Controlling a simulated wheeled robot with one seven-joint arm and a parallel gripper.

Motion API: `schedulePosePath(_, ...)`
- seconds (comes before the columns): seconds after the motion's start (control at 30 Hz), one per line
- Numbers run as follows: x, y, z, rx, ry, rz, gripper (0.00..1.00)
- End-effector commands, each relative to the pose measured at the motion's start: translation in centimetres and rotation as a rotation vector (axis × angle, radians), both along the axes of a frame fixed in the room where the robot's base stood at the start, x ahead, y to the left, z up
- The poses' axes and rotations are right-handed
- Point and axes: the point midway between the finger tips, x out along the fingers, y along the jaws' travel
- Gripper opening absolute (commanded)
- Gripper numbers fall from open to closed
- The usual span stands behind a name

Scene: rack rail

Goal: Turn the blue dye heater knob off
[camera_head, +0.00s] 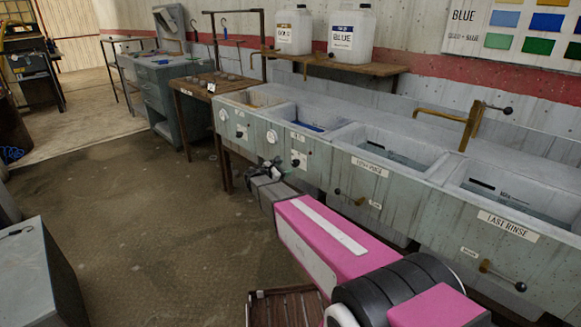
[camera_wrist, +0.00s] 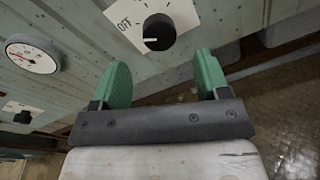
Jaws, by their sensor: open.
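The blue dye basin (camera_head: 309,126) is the second from the left and has blue liquid in it. On its front is the heater knob (camera_head: 296,161) on a pale plate. In the wrist view the knob (camera_wrist: 159,32) is round and black, with a pale mark at its lower left. The word OFF is on its plate (camera_wrist: 128,20), left of the knob. My gripper (camera_wrist: 163,67) is open and empty. Its two green fingers point at the panel, with the knob ahead of the gap between them. They look apart from the knob.
A dial gauge (camera_wrist: 32,55) sits left of the knob, and another knob (camera_wrist: 20,117) lies farther left. Rinse basins (camera_head: 505,225) with levers continue to the right. A shelf (camera_head: 335,63) holds two jugs. A grey box (camera_head: 38,275) stands at lower left.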

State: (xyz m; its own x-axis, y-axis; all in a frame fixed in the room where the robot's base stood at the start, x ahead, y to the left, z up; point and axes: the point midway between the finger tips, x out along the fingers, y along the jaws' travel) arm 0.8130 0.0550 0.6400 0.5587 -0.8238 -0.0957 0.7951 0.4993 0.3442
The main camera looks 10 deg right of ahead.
Motion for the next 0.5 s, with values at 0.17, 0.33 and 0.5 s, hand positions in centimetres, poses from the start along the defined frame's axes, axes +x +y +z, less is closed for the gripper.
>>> schedulePosePath(0.17,-1.6,2.3,0.3,0.0,0.0,0.001,0.69)
schedulePosePath(0.33,-2.3,3.4,0.4,-0.001,0.001,0.0,0.69)
schedulePosePath(0.5,-2.4,3.5,0.4,0.0,0.0,-0.001,0.69)
